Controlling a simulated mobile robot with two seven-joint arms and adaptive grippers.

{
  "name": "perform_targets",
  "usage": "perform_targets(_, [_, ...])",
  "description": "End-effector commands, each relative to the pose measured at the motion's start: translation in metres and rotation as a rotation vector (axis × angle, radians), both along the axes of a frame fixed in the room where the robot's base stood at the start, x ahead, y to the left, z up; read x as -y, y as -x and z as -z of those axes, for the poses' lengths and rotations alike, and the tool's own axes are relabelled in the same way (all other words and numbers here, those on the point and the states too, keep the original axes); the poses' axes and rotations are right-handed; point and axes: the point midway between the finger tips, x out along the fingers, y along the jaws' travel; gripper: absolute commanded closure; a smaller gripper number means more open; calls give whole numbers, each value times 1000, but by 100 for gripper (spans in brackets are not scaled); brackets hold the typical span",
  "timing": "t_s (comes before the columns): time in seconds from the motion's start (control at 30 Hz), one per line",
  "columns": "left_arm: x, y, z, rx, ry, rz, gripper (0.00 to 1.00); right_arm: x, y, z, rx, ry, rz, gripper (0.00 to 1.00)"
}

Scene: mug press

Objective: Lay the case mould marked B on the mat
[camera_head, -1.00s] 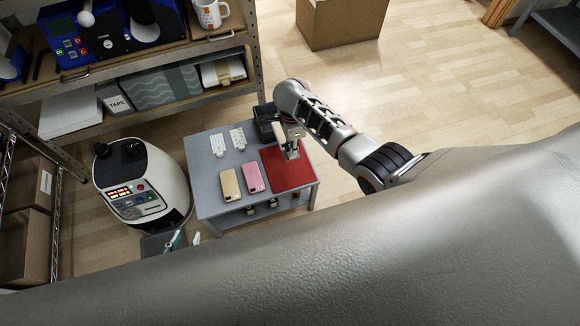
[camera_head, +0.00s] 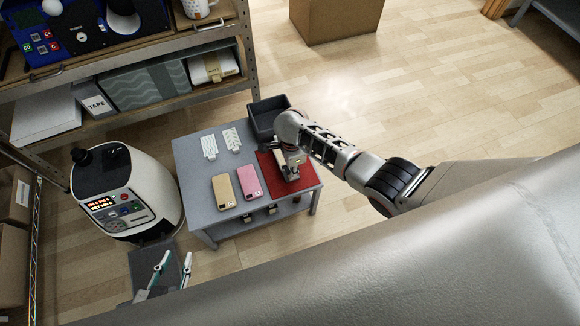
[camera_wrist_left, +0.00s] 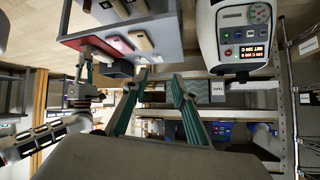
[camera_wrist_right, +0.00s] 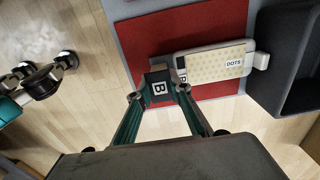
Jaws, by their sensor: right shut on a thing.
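The case mould marked B (camera_wrist_right: 158,88) has a dark block with a white B label. My right gripper (camera_wrist_right: 156,94) is shut on that block; it also shows in the head view (camera_head: 291,168). A pale plate with a dotted sheet labelled DOTS (camera_wrist_right: 218,62) extends beyond the block. It is over the red mat (camera_wrist_right: 150,35), with its right end past the mat's edge. I cannot tell whether the mould touches the mat. The mat also shows in the head view (camera_head: 300,187), partly hidden by my arm. My left gripper (camera_wrist_left: 162,78) is open and empty, away from the table.
A gold case (camera_head: 223,191) and a pink case (camera_head: 250,182) lie on the grey table (camera_head: 200,225) left of the mat. Two white patterned pieces (camera_head: 209,146) lie behind them. A dark bin (camera_head: 268,112) is at the back. A white rounded machine (camera_head: 120,195) stands left.

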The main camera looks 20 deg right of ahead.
Motion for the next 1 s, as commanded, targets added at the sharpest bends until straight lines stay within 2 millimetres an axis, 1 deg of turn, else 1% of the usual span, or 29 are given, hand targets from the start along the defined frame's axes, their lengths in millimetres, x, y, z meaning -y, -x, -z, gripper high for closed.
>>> perform_targets(0.03, [1, -5, -7, 15, 2, 3, 72, 0, -2, -3, 4, 0, 0, 100])
perform_targets(0.13, [1, -11, -12, 30, 2, 5, 72, 0, -3, -5, 7, 0, 0, 100])
perform_targets(0.37, [1, -11, -9, 26, 0, 6, 72, 0, -3, 1, 5, -1, 0, 100])
perform_targets(0.4, [1, -11, -9, 25, 0, 6, 72, 0, -2, 1, 4, -1, 0, 73])
perform_targets(0.43, [1, -11, -8, 24, 0, 6, 72, 0, -2, 1, 4, 0, 0, 66])
perform_targets(0.47, [1, -10, -8, 23, -1, 6, 72, 0, -2, 0, 4, 0, 0, 64])
perform_targets(0.73, [1, -5, -4, 12, 0, 4, 72, 0, -2, 1, 4, 0, 0, 64])
perform_targets(0.83, [1, -5, -5, 11, 0, 2, 72, 0, -3, -2, 5, 1, 0, 64])
perform_targets(0.93, [0, -9, -14, 24, 1, -1, 72, 0, -4, -14, 10, 0, 1, 64])
perform_targets(1.0, [-1, -12, -20, 30, -1, -5, 72, -1, -7, -28, 14, 0, 0, 64])
